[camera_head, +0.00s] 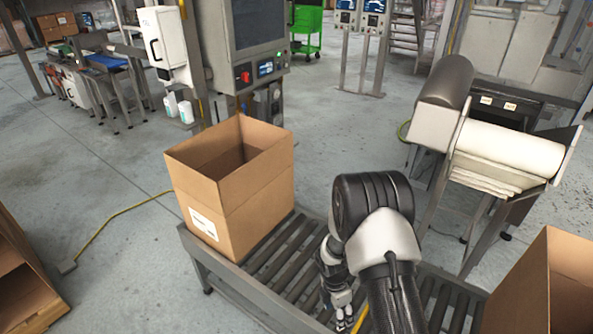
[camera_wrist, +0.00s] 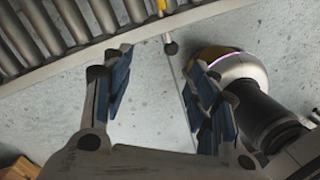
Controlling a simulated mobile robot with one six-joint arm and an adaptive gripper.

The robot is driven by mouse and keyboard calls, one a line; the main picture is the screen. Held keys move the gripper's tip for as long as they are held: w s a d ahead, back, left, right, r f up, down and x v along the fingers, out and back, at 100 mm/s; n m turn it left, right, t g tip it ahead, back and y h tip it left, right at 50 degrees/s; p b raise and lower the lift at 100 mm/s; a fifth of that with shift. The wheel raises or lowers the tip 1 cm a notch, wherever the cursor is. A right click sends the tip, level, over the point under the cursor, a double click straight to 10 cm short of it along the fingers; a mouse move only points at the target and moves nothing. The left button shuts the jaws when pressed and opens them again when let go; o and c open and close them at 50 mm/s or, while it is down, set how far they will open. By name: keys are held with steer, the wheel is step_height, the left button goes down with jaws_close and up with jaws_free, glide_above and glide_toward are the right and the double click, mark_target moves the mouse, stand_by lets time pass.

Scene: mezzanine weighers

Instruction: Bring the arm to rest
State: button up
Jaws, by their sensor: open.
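My gripper (camera_wrist: 158,90) is open in the wrist view, with its two blue-padded fingers spread apart and nothing between them. Grey concrete floor shows beyond the fingers, with the edge of a roller conveyor (camera_wrist: 60,68) at the upper left. In the head view my arm reaches down at the centre right, and my gripper (camera_head: 343,312) is small and partly hidden behind the arm, over or beside the roller conveyor (camera_head: 270,258). I cannot tell its exact height.
An open cardboard box (camera_head: 240,205) stands on the conveyor's left end. Another box (camera_head: 548,285) is at the lower right. A machine with a white roll (camera_head: 510,150) stands at the right. A yellow cable (camera_head: 115,215) lies on the floor at left, where floor is mostly free.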

steer(key=s+d+r+m+t, duration=0.15)
steer(key=r+m, duration=0.35)
steer(key=r, duration=0.9)
steer(key=s+r+m+t, duration=0.15)
steer(key=r+m, duration=0.35)
steer(key=r, duration=1)
steer(key=s+r+m+t, duration=0.1)
steer(key=s+r+m, duration=0.5)
steer(key=s, duration=0.4)
steer(key=s+r+m+t+y, duration=0.1)
steer(key=s+r+m, duration=0.5)
steer(key=s, duration=0.4)
steer(key=shift+s+r+m, duration=0.25)
steer(key=shift+r+m, duration=0.05)
steer(key=shift+r, duration=0.5)
steer(key=shift+a, duration=0.1)
steer(key=shift+c, duration=0.3)
